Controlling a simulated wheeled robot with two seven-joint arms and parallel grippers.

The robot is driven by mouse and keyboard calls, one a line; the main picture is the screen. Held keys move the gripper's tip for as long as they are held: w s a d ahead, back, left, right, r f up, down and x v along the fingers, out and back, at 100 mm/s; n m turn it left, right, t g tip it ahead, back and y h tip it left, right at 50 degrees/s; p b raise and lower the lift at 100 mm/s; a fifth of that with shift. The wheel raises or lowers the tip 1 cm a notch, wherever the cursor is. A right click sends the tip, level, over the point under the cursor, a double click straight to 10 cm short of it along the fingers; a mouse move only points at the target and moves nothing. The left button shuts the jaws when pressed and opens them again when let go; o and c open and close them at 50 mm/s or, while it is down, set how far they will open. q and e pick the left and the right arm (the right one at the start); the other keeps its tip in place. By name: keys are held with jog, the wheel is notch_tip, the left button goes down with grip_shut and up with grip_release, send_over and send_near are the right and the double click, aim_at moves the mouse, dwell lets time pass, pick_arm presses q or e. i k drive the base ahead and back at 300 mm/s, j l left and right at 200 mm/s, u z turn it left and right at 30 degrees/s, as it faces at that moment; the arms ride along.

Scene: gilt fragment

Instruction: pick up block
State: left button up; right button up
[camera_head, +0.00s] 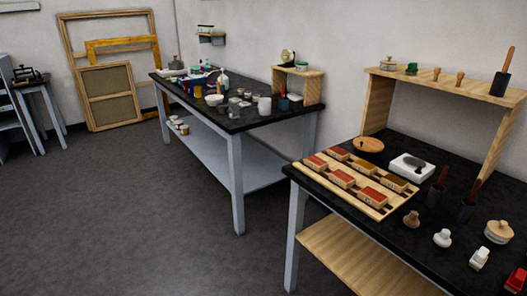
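Several small wooden blocks with red or brown tops sit in rows on a light wooden slatted tray (407,197) on the near black-topped table. Red-topped ones include a block at the tray's left corner (315,163), one at its front edge (342,179) and one near its front right (372,196). Brown-topped ones include a block at the back (364,167) and one at the right (394,182). I cannot tell which block the task means. Neither of my grippers shows in the head view.
A white tray (412,169) and a round wooden lid (368,145) stand behind the blocks. Dark cups with handles (466,211), a pale knob (442,238) and a red item (515,280) stand right. A cluttered table (238,124) is farther back. Grey floor (130,220) is open at left.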

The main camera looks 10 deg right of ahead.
aim_at(316, 164)
jog(key=i+j+u, duration=0.35)
jog(key=i, duration=0.3)
jog(key=i+u, duration=0.35)
jog(key=i, duration=0.3)
jog(key=i+j+z, duration=0.1)
jog(key=i+z, duration=0.3)
jog(key=i+j+z, duration=0.2)
jog(key=i+z, duration=0.2)
